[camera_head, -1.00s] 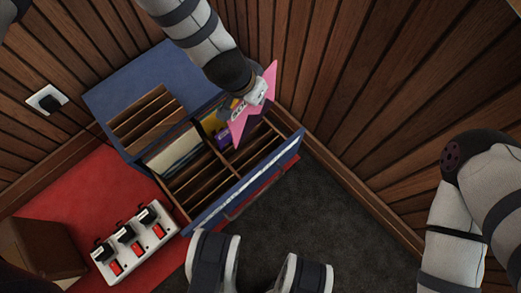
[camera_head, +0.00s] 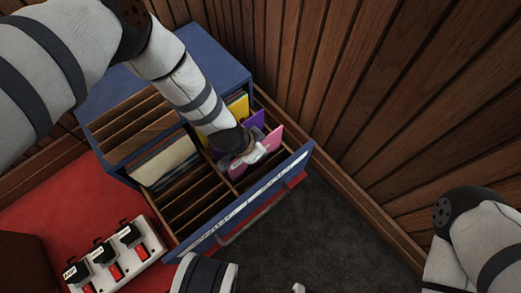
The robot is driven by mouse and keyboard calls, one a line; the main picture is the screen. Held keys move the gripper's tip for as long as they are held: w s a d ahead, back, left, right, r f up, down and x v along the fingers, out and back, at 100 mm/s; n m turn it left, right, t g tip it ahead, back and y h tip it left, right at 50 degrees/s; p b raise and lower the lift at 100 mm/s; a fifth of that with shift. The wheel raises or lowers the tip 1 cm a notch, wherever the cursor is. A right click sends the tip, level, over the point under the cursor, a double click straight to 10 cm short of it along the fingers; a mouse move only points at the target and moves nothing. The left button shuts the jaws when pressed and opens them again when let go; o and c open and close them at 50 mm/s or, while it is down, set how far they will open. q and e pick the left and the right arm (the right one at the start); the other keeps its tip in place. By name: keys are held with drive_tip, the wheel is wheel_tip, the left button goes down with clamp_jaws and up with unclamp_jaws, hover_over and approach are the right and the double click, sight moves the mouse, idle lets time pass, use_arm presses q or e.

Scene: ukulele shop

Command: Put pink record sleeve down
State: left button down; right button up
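The pink record sleeve (camera_head: 271,139) stands upright, slightly tilted, in the right part of the open blue drawer (camera_head: 291,165), with its lower part down among the wooden dividers. My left gripper (camera_head: 257,154) comes in from the upper left, pointing down, and its fingertips are closed on the sleeve; part of the grip is hidden by the wrist. Purple sleeves (camera_head: 254,120) and a yellow sleeve (camera_head: 238,104) stand just behind it. My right arm shows at the lower right, but its gripper is out of view.
Pale sleeves (camera_head: 163,160) fill a slot on the left; several front slots are empty. The blue cabinet (camera_head: 213,55) stands against the wooden wall (camera_head: 350,90). Dark carpet is clear at right.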

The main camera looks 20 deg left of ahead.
use_arm(q)
drive_tip(key=shift+f+b, duration=0.35)
drive_tip(key=shift+f, duration=0.1)
drive_tip(key=c, duration=1.8)
unclamp_jaws()
use_arm(e)
drive_tip(key=shift+s+f, duration=0.15)
use_arm(q)
drive_tip(key=shift+r, duration=0.15)
drive_tip(key=p+v, duration=0.6)
drive_tip(key=v, duration=0.7)
drive_tip(key=shift+w+d+r, duration=0.1)
drive_tip(key=shift+w+d, duration=0.05)
use_arm(e)
drive_tip(key=shift+t, duration=0.7)
drive_tip(key=v, duration=0.5)
drive_tip(key=shift+s+r, duration=0.35)
drive_tip(key=shift+s, duration=0.05)
